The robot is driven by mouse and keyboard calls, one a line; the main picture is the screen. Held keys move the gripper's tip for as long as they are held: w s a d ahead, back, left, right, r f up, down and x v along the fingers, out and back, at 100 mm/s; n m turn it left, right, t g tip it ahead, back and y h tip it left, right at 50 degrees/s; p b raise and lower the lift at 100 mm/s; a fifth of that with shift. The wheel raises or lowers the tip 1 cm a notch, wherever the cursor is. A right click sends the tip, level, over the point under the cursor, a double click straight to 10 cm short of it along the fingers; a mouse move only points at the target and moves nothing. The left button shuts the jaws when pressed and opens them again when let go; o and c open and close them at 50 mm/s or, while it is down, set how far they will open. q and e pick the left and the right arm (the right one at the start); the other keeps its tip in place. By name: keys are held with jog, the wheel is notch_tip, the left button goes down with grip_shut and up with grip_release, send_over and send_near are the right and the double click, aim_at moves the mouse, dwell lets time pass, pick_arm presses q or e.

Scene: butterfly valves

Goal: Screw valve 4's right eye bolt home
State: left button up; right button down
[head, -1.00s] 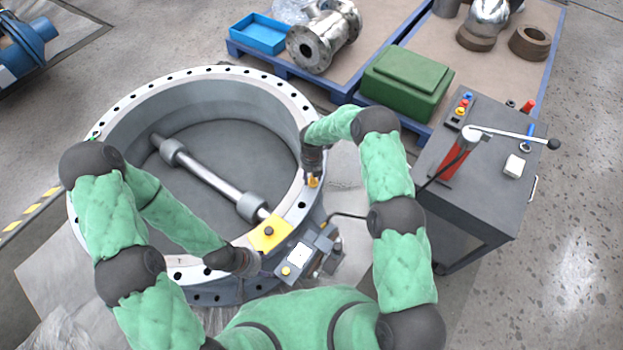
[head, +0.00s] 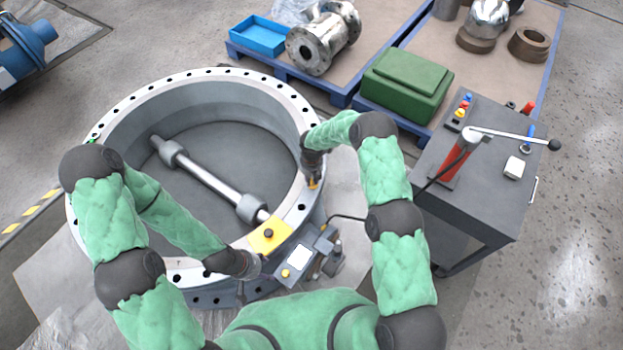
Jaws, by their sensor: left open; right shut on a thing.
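Valve 4 appears to be the large grey ring-shaped butterfly valve (head: 100,115), lying flat with a bolt-holed rim, a disc and a shaft (head: 210,180) across it. My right gripper (head: 312,183) is at the right part of the rim, pointing down, shut on a small yellow-orange eye bolt (head: 313,185). The bolt stands at the rim; its thread is hidden, so I cannot tell its depth. My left gripper (head: 254,268) is open at the near rim, beside the yellow plate (head: 268,237), and its fingers are hard to make out.
A grey actuator box (head: 305,255) sits on the valve's near right side. A dark cart (head: 470,180) with a red hand pump (head: 455,162) stands at right, its hose reaching toward the valve. A green case (head: 407,83) and blue tray (head: 258,35) lie behind. The floor far right is clear.

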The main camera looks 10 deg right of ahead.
jog(key=shift+m, duration=0.4)
